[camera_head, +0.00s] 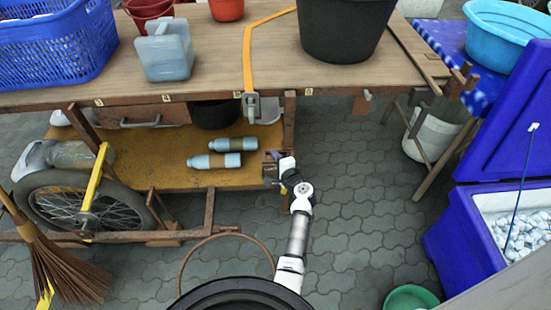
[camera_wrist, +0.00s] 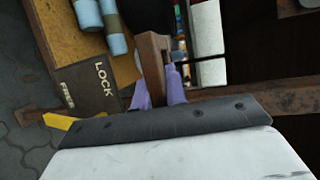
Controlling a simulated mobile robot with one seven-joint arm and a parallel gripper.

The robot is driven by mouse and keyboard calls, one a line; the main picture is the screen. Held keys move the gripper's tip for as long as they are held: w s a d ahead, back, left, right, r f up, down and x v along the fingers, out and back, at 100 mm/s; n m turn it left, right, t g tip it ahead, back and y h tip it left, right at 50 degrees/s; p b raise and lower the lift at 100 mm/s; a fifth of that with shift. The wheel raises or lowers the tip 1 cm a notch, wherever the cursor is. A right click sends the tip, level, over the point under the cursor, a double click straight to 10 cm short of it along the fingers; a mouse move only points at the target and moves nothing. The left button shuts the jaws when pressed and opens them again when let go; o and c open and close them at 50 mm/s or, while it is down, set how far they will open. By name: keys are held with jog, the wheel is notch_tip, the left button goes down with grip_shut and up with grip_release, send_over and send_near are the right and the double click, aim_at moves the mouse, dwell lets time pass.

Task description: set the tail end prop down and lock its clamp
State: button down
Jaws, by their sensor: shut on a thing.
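My gripper (camera_head: 276,158) is beside the right end of the cart's lower shelf, under the tabletop. In the wrist view its two purple fingers (camera_wrist: 159,88) are shut on a brown bar (camera_wrist: 152,58), which looks like the prop or its clamp handle; I cannot tell which. A dark plate (camera_wrist: 88,88) lettered LOCK and FREE lies left of the fingers. LOCK is nearer the fingers and FREE is farther left. A yellow tip (camera_wrist: 62,121) shows below FREE, partly hidden by my gripper's body. The prop's foot and its contact with the ground are hidden.
The cart's wooden top (camera_head: 210,70) carries a blue basket (camera_head: 55,45), a grey jug (camera_head: 165,50) and a black tub (camera_head: 342,28). Two bottles (camera_head: 215,152) lie on the yellow shelf (camera_head: 165,176). A blue cooler (camera_head: 470,240) stands right.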

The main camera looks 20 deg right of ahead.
notch_tip(320, 180, down, 3)
jog(key=shift+r+b, duration=0.15)
jog(key=shift+b, duration=0.7)
jog(key=c, duration=1.4)
grip_release()
jog(key=shift+c, duration=0.2)
jog(key=shift+r, duration=0.1)
jog(key=p+v, duration=0.4)
jog(key=v, duration=1)
